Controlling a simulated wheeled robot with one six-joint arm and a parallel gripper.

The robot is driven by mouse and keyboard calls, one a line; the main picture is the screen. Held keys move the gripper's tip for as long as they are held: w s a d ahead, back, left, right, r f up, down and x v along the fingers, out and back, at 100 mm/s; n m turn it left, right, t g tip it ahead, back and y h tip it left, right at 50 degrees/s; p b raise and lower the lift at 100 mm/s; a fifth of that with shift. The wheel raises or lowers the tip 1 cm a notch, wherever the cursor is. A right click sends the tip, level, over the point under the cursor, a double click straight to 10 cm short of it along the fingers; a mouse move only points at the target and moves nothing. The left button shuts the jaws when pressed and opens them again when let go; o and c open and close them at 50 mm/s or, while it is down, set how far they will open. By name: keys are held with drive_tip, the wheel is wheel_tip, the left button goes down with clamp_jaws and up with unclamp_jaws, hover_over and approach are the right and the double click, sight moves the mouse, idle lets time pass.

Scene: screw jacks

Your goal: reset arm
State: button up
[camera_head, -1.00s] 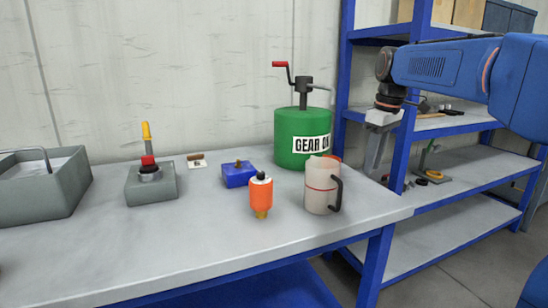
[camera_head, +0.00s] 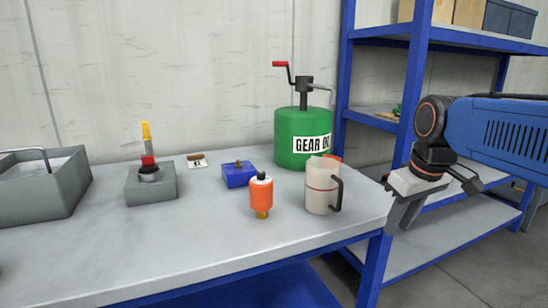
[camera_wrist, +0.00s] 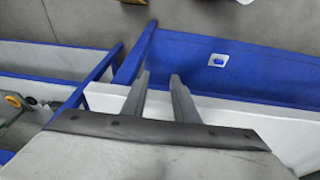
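My gripper (camera_head: 402,213) hangs at the end of the blue arm, right of the workbench's right edge and in front of the blue shelf rack. In the wrist view its two grey fingers (camera_wrist: 160,92) stand apart with nothing between them. The head view shows the fingers pointing down, partly overlapping each other. On the bench (camera_head: 120,250) nothing touches the gripper; the nearest thing is a clear measuring jug (camera_head: 320,190) with a red line and black handle.
A green gear oil drum (camera_head: 295,140) with a crank pump stands behind the jug. An orange bottle (camera_head: 261,194), a blue block (camera_head: 238,175), a grey jack block (camera_head: 150,187) and a grey basin (camera_head: 40,195) stand further left. The shelf rack (camera_head: 345,90) is close behind my arm.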

drive_tip(key=s+f+m+t, duration=0.1)
drive_tip(key=s+f+m, duration=0.3)
drive_tip(key=s+f, duration=0.9)
drive_tip(key=shift+s+d+f+t, duration=0.15)
drive_tip(key=shift+s+d+t, duration=0.25)
drive_tip(key=shift+s, duration=0.15)
